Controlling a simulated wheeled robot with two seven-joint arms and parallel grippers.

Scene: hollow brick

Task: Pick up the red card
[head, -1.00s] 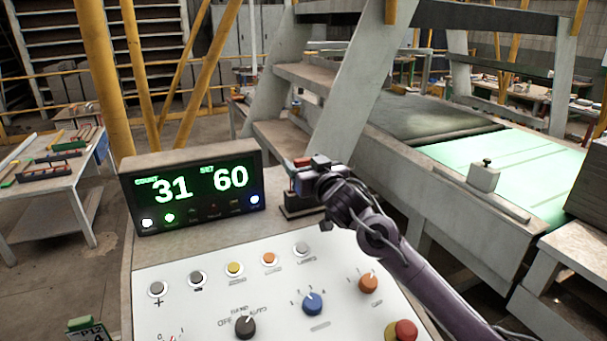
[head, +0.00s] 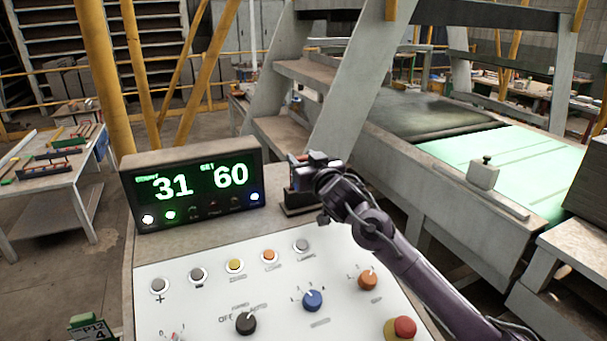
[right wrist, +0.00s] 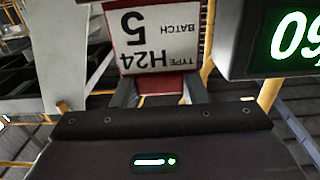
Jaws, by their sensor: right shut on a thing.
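The red card (right wrist: 160,40) shows in the right wrist view. It has a white label reading TYPE H24, BATCH 5, upside down there, and a red edge at the gripper end. My right gripper (right wrist: 160,88) is shut on that red edge, a finger at either side. In the head view my right gripper (head: 305,168) is just right of the count display, above a small dark stand (head: 303,208) on the console. The gripper mostly hides the card there. I cannot tell whether the card touches the stand. My left gripper is not in view.
The display (head: 192,190) reading 31 and 60 stands close left of the gripper. The white panel (head: 200,310) carries buttons, knobs and a red stop button (head: 405,327). A green-topped card (head: 88,328) is at lower left. A slanted frame leg (head: 350,80) rises behind.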

